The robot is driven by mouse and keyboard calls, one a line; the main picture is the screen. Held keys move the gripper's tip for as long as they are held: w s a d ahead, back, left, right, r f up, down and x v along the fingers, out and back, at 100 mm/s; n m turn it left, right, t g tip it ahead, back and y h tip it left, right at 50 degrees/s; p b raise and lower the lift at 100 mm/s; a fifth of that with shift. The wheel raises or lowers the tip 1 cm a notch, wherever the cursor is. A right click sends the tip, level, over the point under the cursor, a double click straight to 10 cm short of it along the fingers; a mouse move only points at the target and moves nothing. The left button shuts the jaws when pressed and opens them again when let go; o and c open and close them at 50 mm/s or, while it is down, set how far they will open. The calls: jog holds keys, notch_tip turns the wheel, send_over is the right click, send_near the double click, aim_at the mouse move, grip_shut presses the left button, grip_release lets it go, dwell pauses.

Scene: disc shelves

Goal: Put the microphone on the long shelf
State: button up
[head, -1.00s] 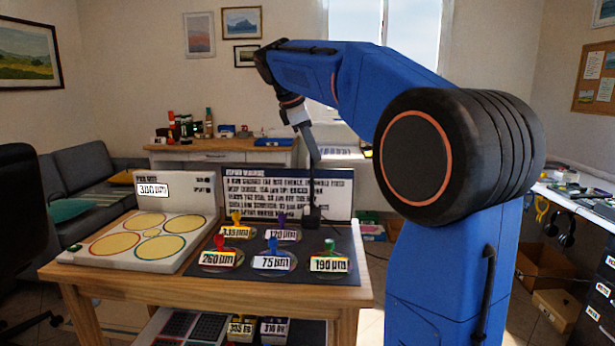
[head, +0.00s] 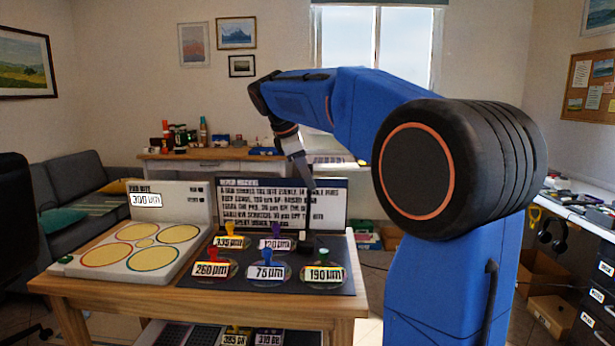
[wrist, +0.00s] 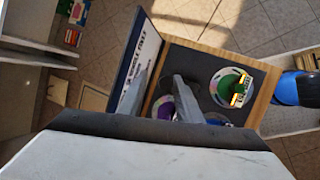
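My gripper (wrist: 162,80) points down over the back right part of the dark mat. In the wrist view its two grey fingers are apart, with the mat and a purple-knobbed disc showing between them. In the head view the gripper (head: 311,186) is in front of the text board. A thin dark upright piece with a black block (head: 305,243) at its lower end shows just below it. I cannot tell whether this is the microphone or part of my gripper. No microphone can be clearly made out elsewhere, and I cannot tell which surface is the long shelf.
Several labelled discs with coloured knobs, such as the green-knobbed one (head: 325,272), lie on the mat. A white panel with yellow circles (head: 70,266) is left of it. The text board (head: 230,215) stands behind. A cluttered bench (head: 225,156) is at the back.

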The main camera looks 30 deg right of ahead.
jog(key=v, duration=1.2)
